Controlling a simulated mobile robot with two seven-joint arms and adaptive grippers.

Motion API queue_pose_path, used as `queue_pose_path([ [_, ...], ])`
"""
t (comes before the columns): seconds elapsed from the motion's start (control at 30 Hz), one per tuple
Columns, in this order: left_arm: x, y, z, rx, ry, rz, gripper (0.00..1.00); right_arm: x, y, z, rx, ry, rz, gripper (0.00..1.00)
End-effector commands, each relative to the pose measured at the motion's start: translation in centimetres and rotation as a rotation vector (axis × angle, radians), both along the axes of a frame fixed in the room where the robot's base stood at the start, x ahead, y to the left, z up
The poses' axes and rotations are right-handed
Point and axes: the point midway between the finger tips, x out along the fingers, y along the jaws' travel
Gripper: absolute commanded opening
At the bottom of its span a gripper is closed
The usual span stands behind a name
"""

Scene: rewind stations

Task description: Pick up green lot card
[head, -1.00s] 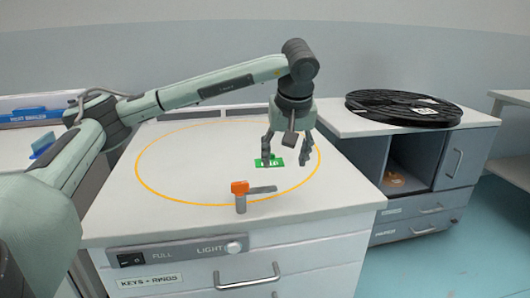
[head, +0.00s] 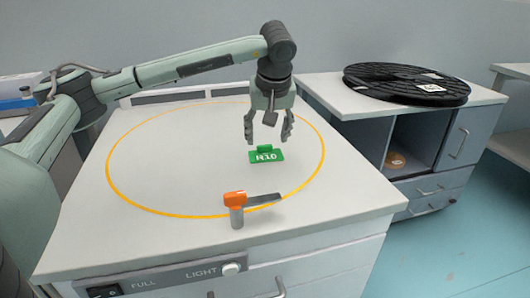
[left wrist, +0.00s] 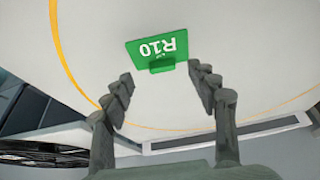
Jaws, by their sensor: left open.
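The green lot card (head: 266,156) lies on the white worktop inside the yellow ring. It has a raised tab at its back edge and white lettering. My left gripper (head: 268,136) is open and empty, pointing down just above and behind the card. My right gripper is not in view.
An orange-headed post with a grey arm (head: 236,206) stands in front of the card, near the ring's front edge. A black reel (head: 405,85) sits on the cabinet at right. The worktop (head: 130,235) is otherwise clear.

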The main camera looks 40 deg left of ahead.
Motion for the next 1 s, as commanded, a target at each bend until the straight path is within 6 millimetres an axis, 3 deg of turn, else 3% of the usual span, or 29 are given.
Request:
queue_pose_path([
  [0.23,1.1,1.4,-3.2,0.001,0.002,0.001,0.59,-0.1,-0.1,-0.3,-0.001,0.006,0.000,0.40],
  [0.57,1.3,1.5,-3.7,0.000,-0.002,0.001,0.57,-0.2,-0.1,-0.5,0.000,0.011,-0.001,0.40],
  [0.87,1.3,1.5,-3.7,-0.001,-0.001,0.001,0.20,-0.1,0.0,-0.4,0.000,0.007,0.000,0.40],
  [1.0,1.3,1.5,-3.7,0.000,0.000,0.000,0.19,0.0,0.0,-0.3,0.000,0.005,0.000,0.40],
])
